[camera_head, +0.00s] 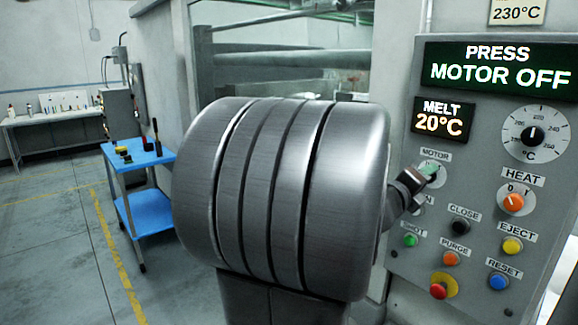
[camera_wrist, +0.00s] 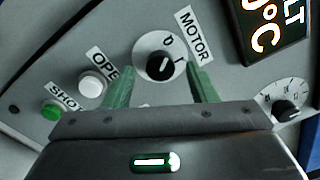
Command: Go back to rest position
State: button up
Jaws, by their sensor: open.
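My gripper (camera_head: 428,172) is at the control panel (camera_head: 400,240), in front of the MOTOR knob. In the wrist view its two green fingers are apart, and the midpoint between their tips (camera_wrist: 161,68) falls on the black MOTOR knob (camera_wrist: 158,67) on its white dial marked 0 and I. The fingers stand either side of the knob; I cannot tell whether they touch it. In the head view my grey arm fills the middle and my gripper mostly hides the knob. The display (camera_head: 500,67) reads PRESS MOTOR OFF.
Close by are the white OPEN button (camera_wrist: 92,86), green SHOT button (camera_head: 410,240), black CLOSE button (camera_head: 460,227) and orange HEAT knob (camera_head: 513,203). The MELT display (camera_head: 443,120) reads 20°C. A blue cart (camera_head: 150,208) stands at left; the floor (camera_head: 50,240) beside it is clear.

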jog(key=shift+w+d, duration=0.5)
jog(key=shift+d, duration=0.05)
jog(key=b+v, duration=0.1)
jog(key=v, duration=1.3)
jog(key=w+d+m+b, duration=0.1)
jog(key=w+d+m, duration=0.7)
jog(key=m, duration=0.6)
jog(key=d, duration=0.2)
jog(key=shift+w+d+r, duration=0.15)
jog(key=shift+w+d, duration=0.25)
